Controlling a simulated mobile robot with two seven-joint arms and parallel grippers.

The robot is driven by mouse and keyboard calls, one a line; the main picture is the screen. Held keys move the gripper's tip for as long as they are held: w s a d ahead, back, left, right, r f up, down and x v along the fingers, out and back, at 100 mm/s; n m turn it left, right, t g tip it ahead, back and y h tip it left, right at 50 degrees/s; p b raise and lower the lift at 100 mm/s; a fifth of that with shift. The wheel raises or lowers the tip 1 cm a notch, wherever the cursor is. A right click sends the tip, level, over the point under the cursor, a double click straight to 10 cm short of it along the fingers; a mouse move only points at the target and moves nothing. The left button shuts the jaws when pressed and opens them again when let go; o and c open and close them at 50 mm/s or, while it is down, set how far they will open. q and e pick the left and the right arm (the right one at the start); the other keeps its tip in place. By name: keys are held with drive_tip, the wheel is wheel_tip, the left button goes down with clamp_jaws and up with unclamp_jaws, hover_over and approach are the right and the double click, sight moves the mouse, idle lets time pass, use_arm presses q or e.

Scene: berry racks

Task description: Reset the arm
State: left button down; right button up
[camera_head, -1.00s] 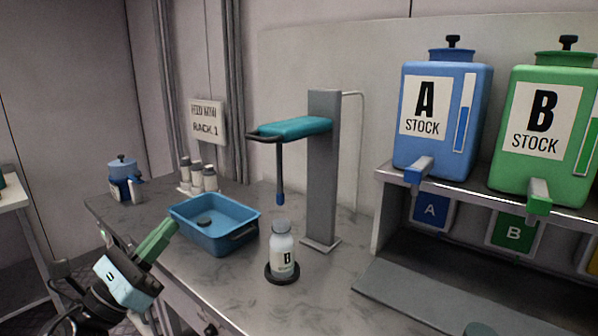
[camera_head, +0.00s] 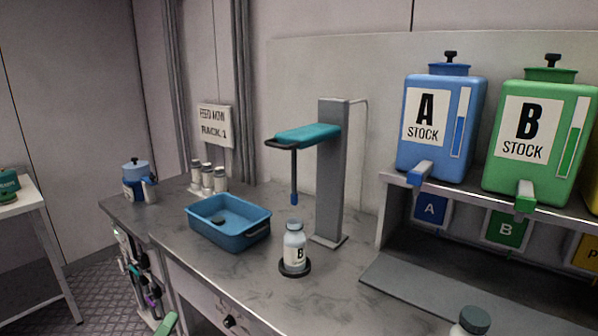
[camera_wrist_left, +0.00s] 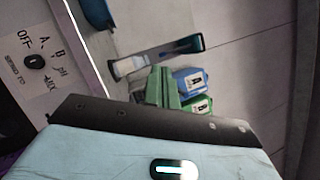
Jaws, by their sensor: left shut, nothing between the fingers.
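My left gripper (camera_head: 167,324) shows only as green fingertips at the bottom edge of the head view, below and in front of the counter. In the left wrist view its green fingers (camera_wrist_left: 162,86) are together with nothing between them. The rest of the left arm is out of the head view. My right gripper is in neither view.
The grey counter (camera_head: 190,285) holds a blue tray (camera_head: 203,232), a white bottle B (camera_head: 294,247) on a dark round base, and a teal-armed stand (camera_head: 331,175). Stock tanks A (camera_head: 437,150) and B (camera_head: 535,165) stand on a shelf at right. A knob (camera_head: 229,321) is on the counter front.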

use_arm(q)
drive_tip(key=s+f+n+g+y+p, duration=0.3)
drive_tip(key=s+f+n+g+y, duration=0.25)
drive_tip(key=s+f+n, duration=1.15)
drive_tip(key=s+d+f+n+g+p, duration=0.1)
drive_tip(key=s+f+n+g, duration=0.2)
drive_tip(key=s, duration=0.5)
drive_tip(key=s+d+f+n+g+p, duration=0.1)
drive_tip(key=s+d+f+n+g, duration=0.1)
drive_tip(key=s+f, duration=0.4)
drive_tip(key=s+n+g, duration=0.1)
drive_tip(key=s+n, duration=0.1)
drive_tip(key=s, duration=0.1)
drive_tip(key=shift+s+d+f+n+h, duration=0.15)
drive_tip(key=shift+s+f+n+h, duration=0.1)
drive_tip(key=shift+n+h, duration=0.1)
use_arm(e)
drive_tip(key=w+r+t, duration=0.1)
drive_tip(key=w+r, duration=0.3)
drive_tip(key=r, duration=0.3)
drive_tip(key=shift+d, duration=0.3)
